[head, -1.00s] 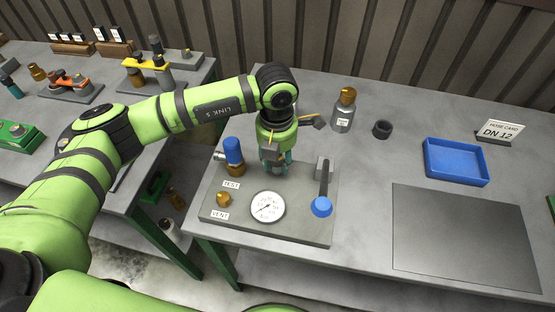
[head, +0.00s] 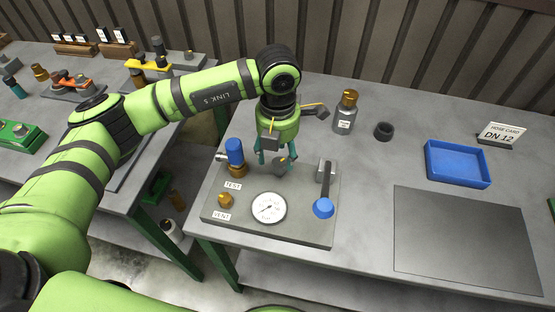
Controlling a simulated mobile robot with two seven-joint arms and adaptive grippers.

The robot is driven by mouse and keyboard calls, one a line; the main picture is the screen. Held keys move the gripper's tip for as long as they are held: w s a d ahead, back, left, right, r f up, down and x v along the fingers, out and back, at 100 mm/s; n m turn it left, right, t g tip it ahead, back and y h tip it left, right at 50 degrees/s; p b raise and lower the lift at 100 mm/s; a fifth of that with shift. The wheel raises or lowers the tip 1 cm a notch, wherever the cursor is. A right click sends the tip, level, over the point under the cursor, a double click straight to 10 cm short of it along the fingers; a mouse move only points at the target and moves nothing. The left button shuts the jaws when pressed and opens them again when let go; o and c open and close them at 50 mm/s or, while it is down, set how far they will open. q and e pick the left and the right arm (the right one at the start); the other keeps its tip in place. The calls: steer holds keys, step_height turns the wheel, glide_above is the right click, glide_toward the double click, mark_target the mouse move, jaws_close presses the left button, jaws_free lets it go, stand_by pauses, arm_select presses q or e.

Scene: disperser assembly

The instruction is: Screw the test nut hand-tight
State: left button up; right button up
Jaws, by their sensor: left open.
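My left gripper (head: 277,158) is above the grey test panel (head: 300,225), its teal fingers spread apart. A dark grey round piece (head: 280,167) stands on the panel just below and between the fingertips, and it may be the test nut. I cannot tell whether the fingers touch it. Left of it stands a blue-capped brass fitting (head: 235,152), near the TEST label (head: 233,186). A brass knob (head: 225,200) sits by the VENT label. A white dial gauge (head: 268,208) is at the front. My right gripper is not in view.
A lever with a blue knob (head: 323,208) stands at the panel's right. Behind are a grey bottle with a brass top (head: 345,112) and a dark ring (head: 383,131). A blue tray (head: 457,164), a DN 12 card (head: 500,134) and a flat grey plate (head: 465,240) lie right.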

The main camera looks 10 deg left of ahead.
mark_target(277, 165)
arm_select(q)
step_height(277, 165, up, 8)
steer(key=shift+s, duration=0.15)
stand_by(0.6)
